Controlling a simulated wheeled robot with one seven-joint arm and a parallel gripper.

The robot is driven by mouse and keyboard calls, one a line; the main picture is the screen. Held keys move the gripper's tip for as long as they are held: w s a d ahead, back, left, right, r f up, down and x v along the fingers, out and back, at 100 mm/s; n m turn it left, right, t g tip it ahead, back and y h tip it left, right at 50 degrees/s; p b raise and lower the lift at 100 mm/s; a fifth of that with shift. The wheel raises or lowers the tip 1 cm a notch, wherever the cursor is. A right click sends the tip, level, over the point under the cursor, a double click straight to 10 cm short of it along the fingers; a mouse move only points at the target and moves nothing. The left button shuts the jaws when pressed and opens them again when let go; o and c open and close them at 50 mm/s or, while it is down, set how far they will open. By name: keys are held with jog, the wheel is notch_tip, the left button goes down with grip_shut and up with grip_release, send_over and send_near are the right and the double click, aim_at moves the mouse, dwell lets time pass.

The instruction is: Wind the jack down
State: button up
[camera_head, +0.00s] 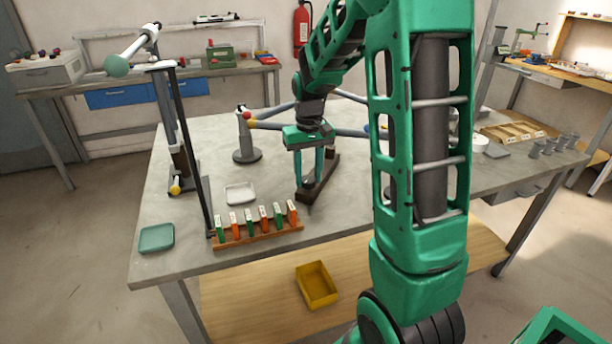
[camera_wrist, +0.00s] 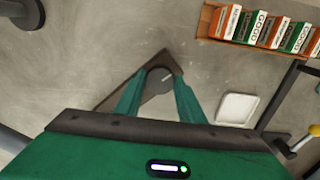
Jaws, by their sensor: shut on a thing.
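What looks like the jack (camera_head: 311,194) is a low dark brown wedge-shaped body on the grey table, below my gripper in the head view. In the wrist view its dark body (camera_wrist: 128,78) points toward the left, with a round grey knob (camera_wrist: 158,82) on top bearing a pale line. My gripper (camera_head: 312,182) points down from above, and its two green fingers (camera_wrist: 157,84) are shut on the knob, one on each side. The knob itself is hidden by the fingers in the head view. How high the jack stands cannot be told.
A rack of green and orange tags (camera_head: 258,234) lies at the front edge. A white dish (camera_head: 240,193), green tray (camera_head: 156,238) and tall stand (camera_head: 193,160) are left.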

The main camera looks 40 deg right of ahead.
aim_at(308, 178)
jog(key=n, duration=0.4)
jog(key=shift+w+r+n, duration=0.15)
jog(key=shift+w+n, duration=0.1)
jog(key=shift+n, duration=2.25)
jog(key=o, duration=1)
jog(key=shift+s, duration=0.1)
jog(key=shift+o, duration=0.2)
notch_tip(308, 178, up, 10)
jog(key=shift+r, duration=0.25)
